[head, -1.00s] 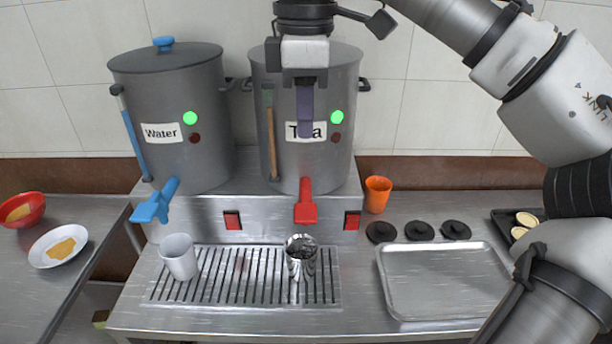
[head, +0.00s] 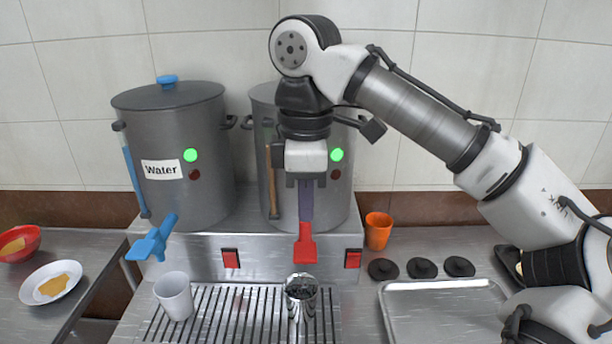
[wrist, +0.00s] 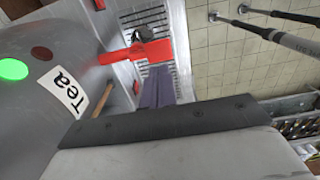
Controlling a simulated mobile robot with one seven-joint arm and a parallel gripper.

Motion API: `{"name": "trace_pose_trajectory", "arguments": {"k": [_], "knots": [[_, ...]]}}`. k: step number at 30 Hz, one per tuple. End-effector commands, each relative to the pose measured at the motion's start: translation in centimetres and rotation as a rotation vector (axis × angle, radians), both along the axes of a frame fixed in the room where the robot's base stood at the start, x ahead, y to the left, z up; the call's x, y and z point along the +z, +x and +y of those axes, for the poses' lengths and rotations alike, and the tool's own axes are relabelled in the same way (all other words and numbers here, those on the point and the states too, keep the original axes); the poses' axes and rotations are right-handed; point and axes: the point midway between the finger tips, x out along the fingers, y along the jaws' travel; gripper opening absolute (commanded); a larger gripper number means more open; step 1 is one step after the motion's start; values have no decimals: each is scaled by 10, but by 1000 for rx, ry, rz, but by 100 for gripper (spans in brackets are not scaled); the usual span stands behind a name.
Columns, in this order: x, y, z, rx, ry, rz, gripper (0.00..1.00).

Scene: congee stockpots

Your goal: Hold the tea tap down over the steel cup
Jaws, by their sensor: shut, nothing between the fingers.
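The red tea tap (head: 305,252) sticks out from the front of the tea stockpot (head: 336,208). My gripper (head: 306,224) is shut and empty, pointing down with its purple fingers right at the tap lever. In the wrist view the fingertips (wrist: 160,74) meet the red tap (wrist: 135,50); I cannot tell if they touch it or how far it is pressed. The steel cup (head: 301,290) stands upright on the drip grate (head: 225,318) under the tap. Its inside looks dark, and I cannot tell what is in it. The Tea label is hidden by my gripper in the head view.
The water stockpot (head: 170,140) with its blue tap (head: 154,240) stands to the left. A white cup (head: 174,296) is on the grate's left. An orange cup (head: 378,230), black lids (head: 422,267) and a metal tray (head: 440,315) are to the right.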

Motion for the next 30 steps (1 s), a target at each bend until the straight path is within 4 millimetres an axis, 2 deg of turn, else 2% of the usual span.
{"name": "trace_pose_trajectory", "arguments": {"k": [3,12,30], "knots": [[-25,0,0,1,1,2,0],[-60,0,0,-2,-2,-1,0],[-66,3,0,-1,0,-18,0]]}}
